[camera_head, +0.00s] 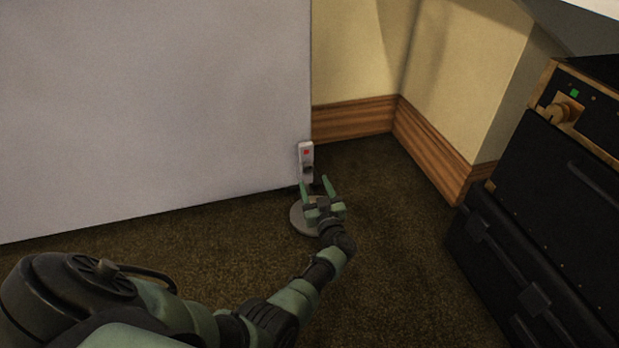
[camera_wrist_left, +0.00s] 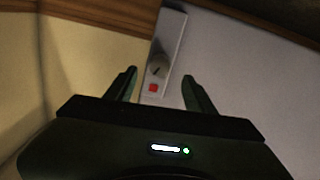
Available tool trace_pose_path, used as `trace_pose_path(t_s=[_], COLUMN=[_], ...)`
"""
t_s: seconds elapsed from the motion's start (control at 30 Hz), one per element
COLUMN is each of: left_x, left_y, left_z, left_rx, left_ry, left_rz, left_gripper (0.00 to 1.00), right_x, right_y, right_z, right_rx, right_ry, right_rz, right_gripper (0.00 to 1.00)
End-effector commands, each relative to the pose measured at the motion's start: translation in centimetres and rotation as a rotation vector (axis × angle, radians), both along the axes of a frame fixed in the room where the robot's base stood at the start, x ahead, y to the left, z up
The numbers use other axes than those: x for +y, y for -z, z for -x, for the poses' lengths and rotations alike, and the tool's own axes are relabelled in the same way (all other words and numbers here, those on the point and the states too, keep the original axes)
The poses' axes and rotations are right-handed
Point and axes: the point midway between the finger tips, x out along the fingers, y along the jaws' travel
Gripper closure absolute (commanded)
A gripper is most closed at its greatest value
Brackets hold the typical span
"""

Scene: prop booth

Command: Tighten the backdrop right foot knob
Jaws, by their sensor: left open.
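The backdrop (camera_head: 160,95) is a large pale panel on the left; its face also shows in the left wrist view (camera_wrist_left: 240,80). At its lower right edge a light grey bracket (camera_head: 306,149) carries a red square and a dark knob (camera_head: 307,169). In the left wrist view the knob (camera_wrist_left: 158,66) is round with a pointer mark, near the red square (camera_wrist_left: 152,88). A round grey foot plate (camera_head: 299,217) lies on the floor below. My left gripper (camera_head: 317,186) is open, its fingers pointing toward the knob, which appears between and beyond the fingertips (camera_wrist_left: 160,77). My right gripper is not visible.
Wooden baseboard (camera_head: 355,118) runs along the cream walls behind. Brown carpet (camera_head: 400,250) lies open between the foot plate and the case.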

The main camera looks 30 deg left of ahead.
Motion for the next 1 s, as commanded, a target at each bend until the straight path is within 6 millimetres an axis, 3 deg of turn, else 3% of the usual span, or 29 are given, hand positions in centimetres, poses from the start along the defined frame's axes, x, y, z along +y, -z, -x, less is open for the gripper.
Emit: trace_pose_path(t_s=[0.1, 0.3, 0.73, 0.77, 0.93, 1.0], left_x=[1.6, 3.8, 4.7, 4.7, 4.7, 4.7], left_y=[0.4, 0.3, -0.1, -0.1, -0.1, -0.1], left_z=[-1.4, -3.4, -4.3, -4.2, -4.2, -4.2], left_rx=[-0.004, -0.003, -0.003, -0.002, -0.002, -0.002], left_ry=[-0.001, 0.0, 0.001, 0.001, 0.001, 0.001], left_rz=[-0.003, -0.004, -0.003, -0.004, -0.004, -0.004], left_gripper=[0.46, 0.46, 0.46, 0.52, 0.99, 1.0], right_x=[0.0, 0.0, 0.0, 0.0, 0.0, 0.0], right_y=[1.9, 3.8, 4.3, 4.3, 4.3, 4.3], right_z=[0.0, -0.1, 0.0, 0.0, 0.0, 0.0], right_rx=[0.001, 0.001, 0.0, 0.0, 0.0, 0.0], right_ry=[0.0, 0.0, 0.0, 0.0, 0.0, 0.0], right_rz=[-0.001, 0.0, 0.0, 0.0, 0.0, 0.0], right_gripper=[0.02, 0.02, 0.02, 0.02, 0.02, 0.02])
